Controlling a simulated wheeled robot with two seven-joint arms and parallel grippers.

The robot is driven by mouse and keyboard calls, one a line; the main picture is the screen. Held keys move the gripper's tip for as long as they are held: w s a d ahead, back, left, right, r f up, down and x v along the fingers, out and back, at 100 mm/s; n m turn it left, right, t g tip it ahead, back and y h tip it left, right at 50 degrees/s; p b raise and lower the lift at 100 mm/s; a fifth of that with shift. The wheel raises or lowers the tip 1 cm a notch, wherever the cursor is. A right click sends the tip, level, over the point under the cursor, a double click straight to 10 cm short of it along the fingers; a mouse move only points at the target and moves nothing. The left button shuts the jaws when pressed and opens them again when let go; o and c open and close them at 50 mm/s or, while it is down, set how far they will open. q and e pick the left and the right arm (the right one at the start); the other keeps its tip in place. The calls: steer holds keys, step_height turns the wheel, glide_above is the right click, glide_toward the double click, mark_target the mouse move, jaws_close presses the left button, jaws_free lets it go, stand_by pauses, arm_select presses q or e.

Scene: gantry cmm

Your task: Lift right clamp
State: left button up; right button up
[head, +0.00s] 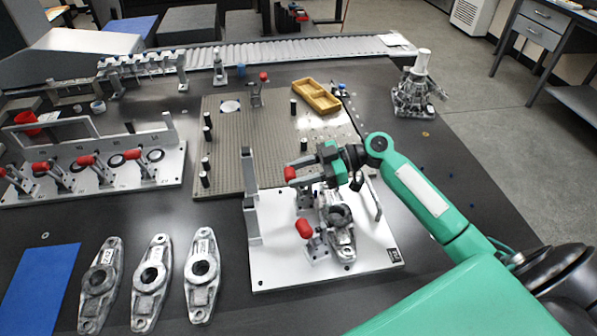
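A white fixture plate (285,275) holds a grey cast metal part (341,225), lying lengthwise. Two red-handled toggle clamps are on the plate: a near clamp (304,229) beside the part's near end, and a far clamp (291,174) higher in the picture. I cannot tell which is the right clamp. My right gripper (296,172) reaches in from the right over the plate, its fingertips at the far clamp's red handle. Whether the fingers grip it or only surround it is unclear. The gripper hides much of that clamp. My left gripper is out of view.
Several loose castings (150,283) lie at the front left beside a blue mat (40,290). A rack of red-handled clamps (100,185) stands left. A grid plate (240,125) with a yellow tray (316,97) is behind. The dark table right of my arm is mostly clear.

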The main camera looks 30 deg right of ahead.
steer(key=o, duration=0.4)
steer(key=shift+s+d+f, duration=0.1)
steer(key=shift+d+f, duration=0.05)
steer(key=shift+d, duration=0.05)
steer(key=shift+c, duration=0.2)
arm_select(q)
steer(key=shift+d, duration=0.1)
arm_select(e)
steer(key=shift+a, duration=0.1)
steer(key=shift+d, duration=0.4)
arm_select(q)
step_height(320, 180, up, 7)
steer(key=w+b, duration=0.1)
steer(key=b, duration=0.1)
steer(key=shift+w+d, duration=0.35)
arm_select(e)
steer(key=v, duration=1.3)
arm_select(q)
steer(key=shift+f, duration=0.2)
arm_select(e)
steer(key=shift+s, duration=0.1)
